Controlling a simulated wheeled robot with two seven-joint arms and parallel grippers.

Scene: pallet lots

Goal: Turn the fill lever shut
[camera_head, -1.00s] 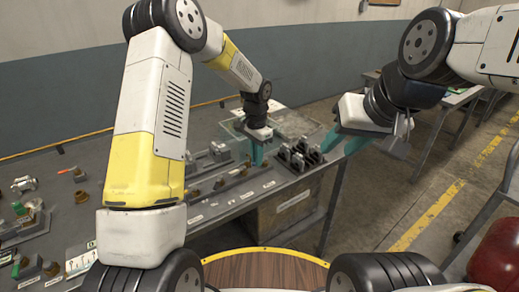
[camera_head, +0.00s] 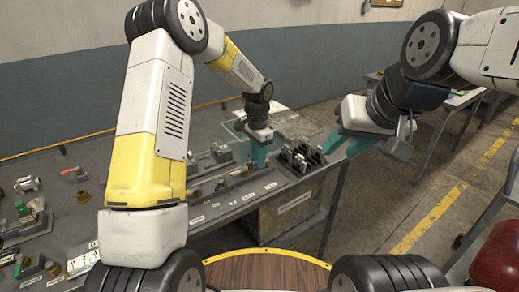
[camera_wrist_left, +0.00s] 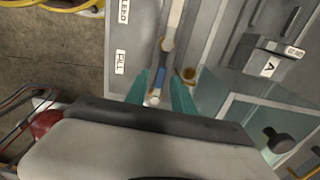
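In the left wrist view, a pipe fitting with a blue lever (camera_wrist_left: 159,78) lies beside the FILL label (camera_wrist_left: 120,62). My left gripper (camera_wrist_left: 160,88) is at this lever, its two teal fingers apart on either side of it. I cannot tell whether they touch it. In the head view, the left gripper (camera_head: 259,156) reaches down to the back right part of the bench, and the lever is too small to make out there. My right gripper (camera_head: 346,146) is open and empty, its teal fingers spread, right of the bench corner.
A rack of dark blocks (camera_head: 301,156) stands at the bench's right end. A clear-walled box (camera_head: 236,130) is behind my left gripper. A brass knob (camera_wrist_left: 189,75) sits close to the right finger. Several fittings cover the left of the bench (camera_head: 75,220).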

